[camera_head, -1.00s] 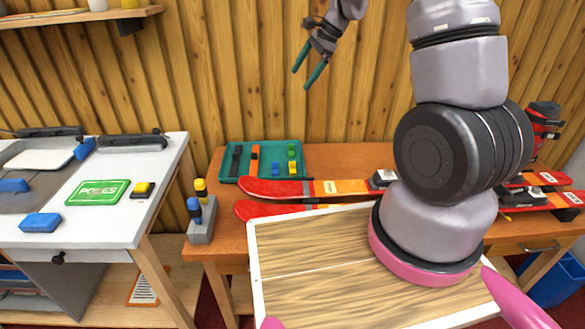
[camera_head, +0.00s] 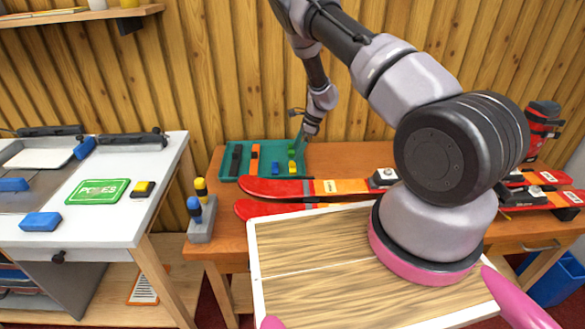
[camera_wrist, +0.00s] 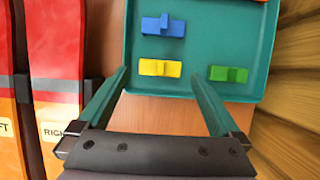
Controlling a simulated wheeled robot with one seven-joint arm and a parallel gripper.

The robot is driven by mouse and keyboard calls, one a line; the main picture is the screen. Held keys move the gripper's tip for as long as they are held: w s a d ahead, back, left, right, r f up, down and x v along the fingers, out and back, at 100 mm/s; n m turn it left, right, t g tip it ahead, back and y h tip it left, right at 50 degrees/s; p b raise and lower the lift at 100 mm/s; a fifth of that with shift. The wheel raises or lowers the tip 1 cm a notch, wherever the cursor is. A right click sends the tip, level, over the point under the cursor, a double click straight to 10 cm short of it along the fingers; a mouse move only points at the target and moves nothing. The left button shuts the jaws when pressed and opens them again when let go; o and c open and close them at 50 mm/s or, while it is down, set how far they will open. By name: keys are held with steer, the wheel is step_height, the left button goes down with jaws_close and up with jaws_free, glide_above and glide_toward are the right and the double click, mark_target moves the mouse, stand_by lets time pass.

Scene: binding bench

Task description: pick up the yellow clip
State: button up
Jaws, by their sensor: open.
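The yellow clip (camera_wrist: 160,68) lies in the teal tray (camera_wrist: 265,50), near the tray's edge closest to my gripper in the wrist view. In the head view the yellow clip (camera_head: 292,167) is at the tray's right side. My gripper (camera_wrist: 158,85) is open and empty. Its two green fingers point toward the tray, with the yellow clip between their lines and slightly beyond the tips. In the head view my gripper (camera_head: 300,138) is above the tray's right end, its fingers partly hidden by the wrist.
A blue clip (camera_wrist: 163,26) lies beyond the yellow one. A green clip (camera_wrist: 229,74) lies right of it, near the right finger. Red skis (camera_head: 285,188) lie in front of the tray. The wooden wall (camera_head: 230,70) rises close behind.

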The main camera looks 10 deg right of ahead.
mark_target(292, 161)
steer(key=x, duration=0.6)
steer(key=shift+w+d+f, duration=0.1)
steer(key=shift+d+f, duration=0.15)
steer(key=shift+f, duration=0.15)
steer(key=shift+c, duration=0.3)
steer(key=c, duration=0.9)
